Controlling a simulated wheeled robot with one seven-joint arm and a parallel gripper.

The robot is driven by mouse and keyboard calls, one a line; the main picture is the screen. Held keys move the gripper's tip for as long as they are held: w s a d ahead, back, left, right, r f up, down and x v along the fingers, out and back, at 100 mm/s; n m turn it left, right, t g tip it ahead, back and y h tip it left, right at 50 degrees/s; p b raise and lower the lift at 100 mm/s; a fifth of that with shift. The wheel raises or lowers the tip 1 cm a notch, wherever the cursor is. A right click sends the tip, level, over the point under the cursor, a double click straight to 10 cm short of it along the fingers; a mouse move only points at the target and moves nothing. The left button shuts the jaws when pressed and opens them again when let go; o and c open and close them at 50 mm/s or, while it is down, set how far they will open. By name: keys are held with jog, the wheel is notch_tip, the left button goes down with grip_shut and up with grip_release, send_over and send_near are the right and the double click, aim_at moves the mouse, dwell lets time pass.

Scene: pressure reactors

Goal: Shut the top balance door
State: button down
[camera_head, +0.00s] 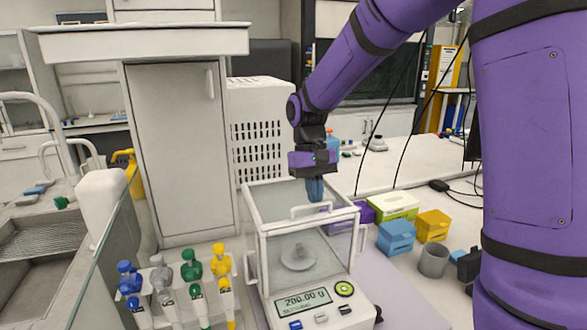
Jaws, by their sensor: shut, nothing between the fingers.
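The balance (318,308) stands on the bench at the lower middle, a glass-walled box with a white frame and a display reading 200.00 g. Its top door (275,203) is a pane with a white handle (298,212) near the front edge of the top. Whether a gap remains at the top cannot be told from this angle. My gripper (316,198) points down with its blue fingers together, just above or against the handle; contact cannot be told. A small weight (298,251) sits on the round pan (298,262) inside.
Pipettes with blue, grey, green and yellow tops (191,265) stand left of the balance. To the right are a blue box (396,236), a yellow box (433,225), a white-and-green box (394,206) and a grey cup (433,260). A white perforated housing (262,130) is behind.

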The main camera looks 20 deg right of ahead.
jog(key=v, duration=1.1)
jog(key=s+d+t, duration=0.3)
jog(key=s+t, duration=0.1)
jog(key=s, duration=0.9)
jog(key=s+d+t, duration=0.2)
jog(key=s+t, duration=0.2)
jog(key=s, duration=0.9)
jog(key=shift+s+d+r+t, duration=0.2)
jog(key=shift+d+r+t, duration=0.2)
jog(key=shift+r, duration=0.05)
